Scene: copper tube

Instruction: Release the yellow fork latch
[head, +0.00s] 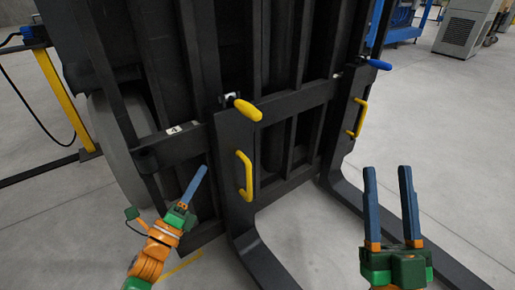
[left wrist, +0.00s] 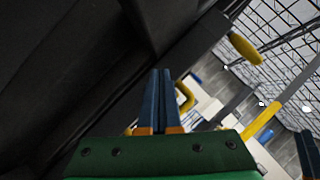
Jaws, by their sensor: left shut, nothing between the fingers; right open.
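The yellow fork latch (head: 248,109) is a rounded yellow lever at the top of the left fork, on the upper bar of the black carriage. It also shows in the left wrist view (left wrist: 244,48), at the upper right. My left gripper (head: 203,170) is shut and empty, below and to the left of the latch, apart from it. Its closed blue fingers also show in the left wrist view (left wrist: 160,75). My right gripper (head: 387,170) is open and empty, to the right and below the latch, in front of the right fork.
A yellow handle (head: 244,175) is on the left fork's upright, and another (head: 357,117) on the right fork's. A blue latch (head: 379,64) tops the right fork. The black carriage (head: 290,103) stands close ahead. A yellow post (head: 64,100) stands left. Grey floor (head: 430,140) is clear at right.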

